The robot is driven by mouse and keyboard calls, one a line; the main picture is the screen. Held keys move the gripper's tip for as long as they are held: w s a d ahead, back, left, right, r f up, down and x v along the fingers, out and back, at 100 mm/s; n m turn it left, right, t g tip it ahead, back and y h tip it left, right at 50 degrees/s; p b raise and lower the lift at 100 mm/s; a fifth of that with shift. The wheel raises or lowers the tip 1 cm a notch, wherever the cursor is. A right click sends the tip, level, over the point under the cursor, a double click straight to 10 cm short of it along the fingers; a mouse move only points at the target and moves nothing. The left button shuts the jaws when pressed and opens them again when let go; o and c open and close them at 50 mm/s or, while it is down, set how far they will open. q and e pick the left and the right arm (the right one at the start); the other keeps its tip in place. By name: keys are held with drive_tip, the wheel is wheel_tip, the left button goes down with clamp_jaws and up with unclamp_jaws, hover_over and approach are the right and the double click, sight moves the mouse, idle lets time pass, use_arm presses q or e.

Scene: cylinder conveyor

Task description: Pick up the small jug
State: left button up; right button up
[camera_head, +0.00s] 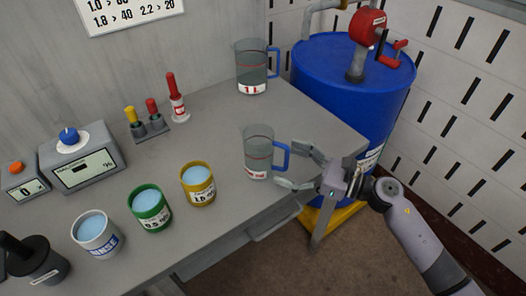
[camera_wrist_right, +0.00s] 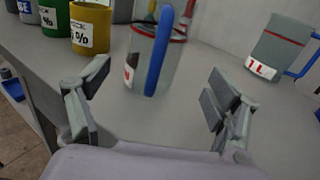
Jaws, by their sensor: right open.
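The small jug (camera_head: 257,155) is clear grey with a red line, a label and a blue handle, and stands upright near the right front edge of the table. My right gripper (camera_head: 292,165) is open beside it, at the handle side. In the right wrist view the small jug (camera_wrist_right: 148,62) is ahead, between the open fingers (camera_wrist_right: 155,108), with its blue handle facing the camera. The fingers appear not to touch it. A larger jug (camera_head: 251,68) labelled 1 L stands farther back; it also shows in the right wrist view (camera_wrist_right: 280,45). My left gripper is not in view.
A blue barrel (camera_head: 335,85) with a red pump stands right of the table.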

sight(263, 157)
drive_tip(key=shift+x, duration=0.75)
drive_tip(key=x, duration=0.1)
drive_tip(key=p+x, duration=0.1)
drive_tip(key=x, duration=0.1)
drive_tip(key=p+x, duration=0.1)
drive_tip(key=x, duration=0.1)
drive_tip(key=shift+s+a, duration=0.15)
drive_tip(key=shift+s, duration=0.25)
drive_tip(key=shift+w+a+f, duration=0.1)
drive_tip(key=shift+w+a, duration=0.05)
drive_tip(key=shift+a, duration=0.05)
drive_tip(key=shift+d, duration=0.1)
drive_tip(key=shift+c, duration=0.4)
drive_tip(key=c, duration=1.2)
